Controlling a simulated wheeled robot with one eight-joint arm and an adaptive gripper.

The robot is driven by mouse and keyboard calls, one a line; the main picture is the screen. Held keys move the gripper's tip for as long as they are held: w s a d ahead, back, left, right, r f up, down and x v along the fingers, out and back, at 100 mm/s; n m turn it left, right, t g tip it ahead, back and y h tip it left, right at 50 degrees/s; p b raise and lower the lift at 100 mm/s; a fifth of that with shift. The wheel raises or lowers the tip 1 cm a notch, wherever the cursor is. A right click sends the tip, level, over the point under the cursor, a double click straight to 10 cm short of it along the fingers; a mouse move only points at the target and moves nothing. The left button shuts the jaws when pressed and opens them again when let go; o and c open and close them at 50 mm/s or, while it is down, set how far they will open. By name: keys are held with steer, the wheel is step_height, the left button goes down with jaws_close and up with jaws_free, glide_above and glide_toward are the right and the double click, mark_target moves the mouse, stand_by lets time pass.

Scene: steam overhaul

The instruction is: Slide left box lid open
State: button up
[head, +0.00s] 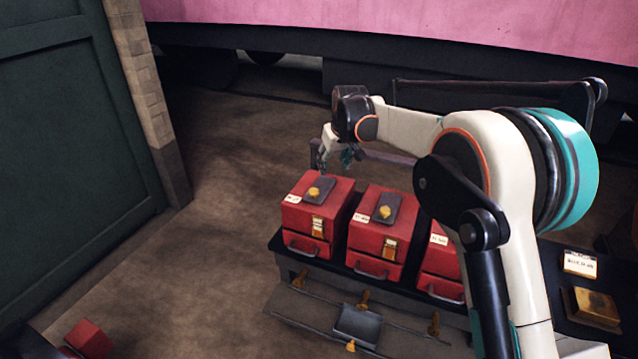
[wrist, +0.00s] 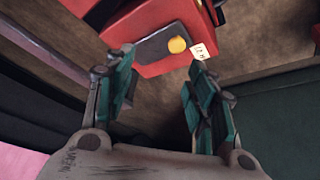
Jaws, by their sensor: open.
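The left box (head: 306,222) is red, with a brass clasp and a handle on its front. Its lid (head: 333,184) appears closed, and a dark plate with a yellow knob (head: 313,192) lies on top. My gripper (head: 338,160) is above and behind this box, pointing down, open and empty. In the wrist view the two teal fingers (wrist: 163,98) are spread apart. The dark plate (wrist: 155,47) and the yellow knob (wrist: 177,45) show beyond the fingertips, apart from them. The box front is hidden in the wrist view.
A middle red box (head: 378,237) and a partly hidden right red box (head: 440,265) stand beside it on a dark bench (head: 335,265). A brass block (head: 596,305) and a label card (head: 580,263) are at right. Open floor (head: 215,235) lies left.

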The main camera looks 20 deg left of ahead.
glide_toward(314, 191)
steer(key=shift+g, duration=0.3)
steer(key=b+x, duration=0.1)
steer(key=x, duration=0.1)
steer(key=b+x, duration=0.1)
steer(key=x, duration=0.2)
steer(key=b+x, duration=0.1)
steer(key=x, duration=0.2)
steer(key=shift+w, duration=0.35)
